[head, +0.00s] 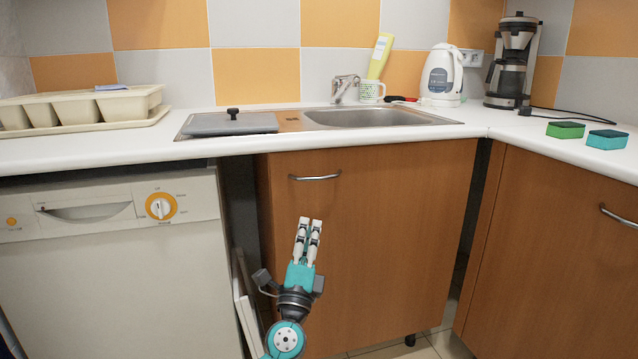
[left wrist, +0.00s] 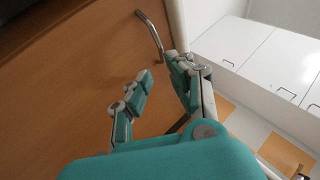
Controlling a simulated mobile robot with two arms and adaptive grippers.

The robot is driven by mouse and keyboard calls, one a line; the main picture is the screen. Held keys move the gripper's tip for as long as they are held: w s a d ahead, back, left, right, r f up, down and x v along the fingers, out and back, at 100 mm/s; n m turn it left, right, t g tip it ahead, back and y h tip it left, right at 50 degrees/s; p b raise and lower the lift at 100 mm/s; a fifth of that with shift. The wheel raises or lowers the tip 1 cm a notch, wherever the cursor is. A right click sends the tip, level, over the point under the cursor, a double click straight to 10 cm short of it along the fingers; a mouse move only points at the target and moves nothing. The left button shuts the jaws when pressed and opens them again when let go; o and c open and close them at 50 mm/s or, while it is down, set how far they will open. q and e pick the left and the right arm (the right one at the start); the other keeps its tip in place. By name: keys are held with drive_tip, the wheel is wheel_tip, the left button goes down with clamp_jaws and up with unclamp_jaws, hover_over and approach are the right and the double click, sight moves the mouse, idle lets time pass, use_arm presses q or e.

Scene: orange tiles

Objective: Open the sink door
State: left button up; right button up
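The sink door (head: 385,245) is a brown wooden panel under the sink, and it looks closed. Its curved metal handle (head: 315,177) is near the top left of the panel. The handle also shows in the left wrist view (left wrist: 149,34), beyond the fingertips. My left gripper (head: 309,222) is in front of the door, below the handle, pointing up. In the left wrist view its teal fingers (left wrist: 162,77) are apart with nothing between them, and they do not touch the handle. My right gripper is not in view.
A white dishwasher (head: 110,270) stands left of the door, with a narrow gap between. A second brown cabinet (head: 550,240) with its own handle (head: 617,215) angles in at the right. The countertop (head: 150,148) overhangs above, with the sink (head: 375,117) set in it.

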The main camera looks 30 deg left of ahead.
sight(319, 179)
use_arm(q)
drive_tip(key=x, duration=1.4)
drive_tip(key=shift+w+a+r, duration=0.1)
drive_tip(key=shift+w+r, duration=0.05)
drive_tip(key=shift+w, duration=0.05)
clamp_jaws()
